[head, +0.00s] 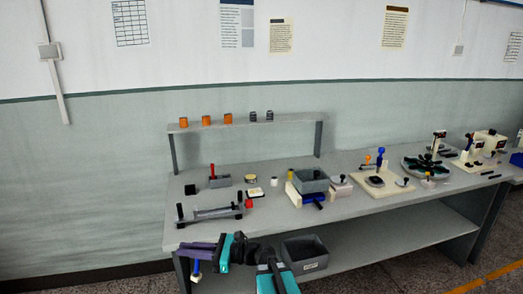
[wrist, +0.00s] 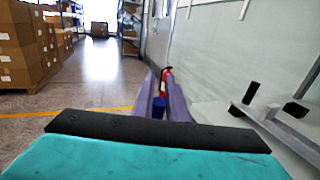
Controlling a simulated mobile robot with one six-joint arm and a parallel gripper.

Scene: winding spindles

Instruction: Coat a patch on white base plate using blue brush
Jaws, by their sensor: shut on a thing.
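My gripper (head: 192,249) has purple fingers and is shut on the blue brush (head: 195,266), which hangs below them with a pale tip at its lower end. In the wrist view the blue brush (wrist: 158,106) shows as a short blue top between the fingers. The gripper is in front of the bench's left front edge, clear of the bench top. Pale plates stand on the bench: one under a grey box (head: 311,182), and a larger cream plate (head: 366,188) with blue and orange posts farther right. I cannot tell which is the white base plate.
A grey rail fixture with black posts (head: 212,213) lies on the bench near the gripper. A red-handled brush or tool (head: 212,171) stands behind it. A grey bin (head: 305,254) sits on the lower shelf. Bare bench (head: 270,218) lies right of the rail.

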